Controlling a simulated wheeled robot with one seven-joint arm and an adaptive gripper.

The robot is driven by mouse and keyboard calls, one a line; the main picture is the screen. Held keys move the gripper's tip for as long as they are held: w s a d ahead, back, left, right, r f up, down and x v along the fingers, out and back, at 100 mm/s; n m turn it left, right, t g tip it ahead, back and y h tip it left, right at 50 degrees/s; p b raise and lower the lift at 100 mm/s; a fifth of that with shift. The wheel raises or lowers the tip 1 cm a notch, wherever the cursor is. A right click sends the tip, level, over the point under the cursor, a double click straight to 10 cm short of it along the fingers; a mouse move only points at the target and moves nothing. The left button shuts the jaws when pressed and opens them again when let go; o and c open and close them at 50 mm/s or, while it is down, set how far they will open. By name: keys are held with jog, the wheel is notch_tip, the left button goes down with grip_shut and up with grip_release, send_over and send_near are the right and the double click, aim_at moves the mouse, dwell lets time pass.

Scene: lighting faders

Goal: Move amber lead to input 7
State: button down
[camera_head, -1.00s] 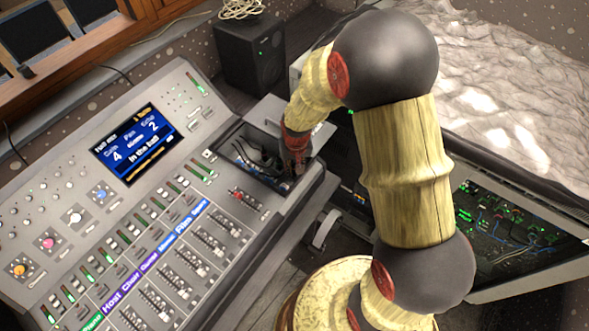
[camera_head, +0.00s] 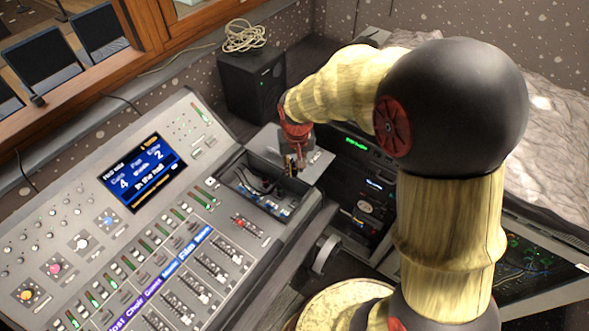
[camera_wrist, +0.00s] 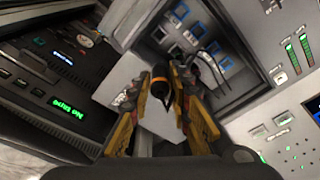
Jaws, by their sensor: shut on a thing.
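My gripper (camera_head: 292,163) is above the grey plate behind the console's open bay. In the wrist view my gripper (camera_wrist: 161,84) is shut on a dark plug with an amber band, which looks like the amber lead (camera_wrist: 159,90). The plug is seen nearly end-on, and a lead behind it is hard to make out. The open bay (camera_head: 235,196) lies left of and below the gripper, with dark leads inside. In the wrist view the bay (camera_wrist: 198,50) shows blue-marked sockets and dark looped leads. I cannot read which socket is input 7.
The mixing console (camera_head: 100,200) with its screen (camera_head: 139,171) fills the left. A black speaker (camera_head: 252,84) stands behind the bay. A rack (camera_head: 362,180) with green lights is to the right. The light grey plate (camera_head: 318,164) lies close under the gripper.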

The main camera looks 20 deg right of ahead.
jog(key=shift+r+p, duration=0.95)
jog(key=shift+r, duration=0.4)
jog(key=shift+f, duration=0.1)
